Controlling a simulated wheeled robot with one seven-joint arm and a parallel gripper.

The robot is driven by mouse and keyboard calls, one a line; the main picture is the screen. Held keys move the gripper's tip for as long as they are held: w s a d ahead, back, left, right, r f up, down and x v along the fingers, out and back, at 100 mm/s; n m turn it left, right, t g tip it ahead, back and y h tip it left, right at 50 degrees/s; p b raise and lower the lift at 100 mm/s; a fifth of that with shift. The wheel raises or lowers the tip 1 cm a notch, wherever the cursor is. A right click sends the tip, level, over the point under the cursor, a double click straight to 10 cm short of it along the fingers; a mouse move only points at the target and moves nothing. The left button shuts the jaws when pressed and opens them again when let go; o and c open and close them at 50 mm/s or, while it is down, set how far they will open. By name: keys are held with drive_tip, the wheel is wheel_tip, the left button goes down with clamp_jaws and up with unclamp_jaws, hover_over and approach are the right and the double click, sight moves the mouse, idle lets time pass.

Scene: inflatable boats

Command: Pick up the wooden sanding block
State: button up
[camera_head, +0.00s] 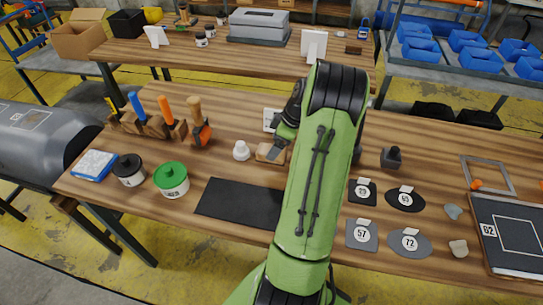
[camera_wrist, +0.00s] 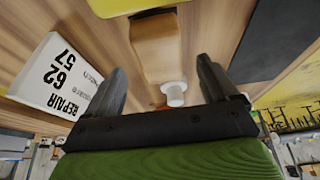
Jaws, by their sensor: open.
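The wooden sanding block (camera_head: 264,153) lies on the workbench, left of my arm and partly hidden by my gripper (camera_head: 281,146). In the wrist view the light-brown block (camera_wrist: 156,48) shows between and beyond the fingertips. My gripper (camera_wrist: 160,68) is open, with one finger toward each side of the block. Nothing is held. I cannot tell whether the fingers touch the block.
A small white bottle (camera_head: 241,151) stands close left of the block. A white repair card (camera_wrist: 60,75) is beside the left finger. A black mat (camera_head: 238,201) lies in front. Tools in a wooden rack (camera_head: 150,124) and a green-lidded tin (camera_head: 171,180) are farther left.

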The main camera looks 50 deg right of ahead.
drive_tip(key=b+x, duration=0.1)
drive_tip(key=x, duration=0.3)
drive_tip(key=shift+a+f, duration=0.1)
drive_tip(key=shift+f, duration=0.1)
drive_tip(key=shift+s+r, duration=0.1)
drive_tip(key=c, duration=1.2)
wheel_tip(320, 180, up, 10)
drive_tip(key=p, duration=0.3)
drive_tip(key=shift+r, duration=0.1)
drive_tip(key=shift+c, duration=0.2)
drive_tip(key=o, duration=0.6)
drive_tip(key=c, duration=0.3)
drive_tip(key=shift+c, duration=0.2)
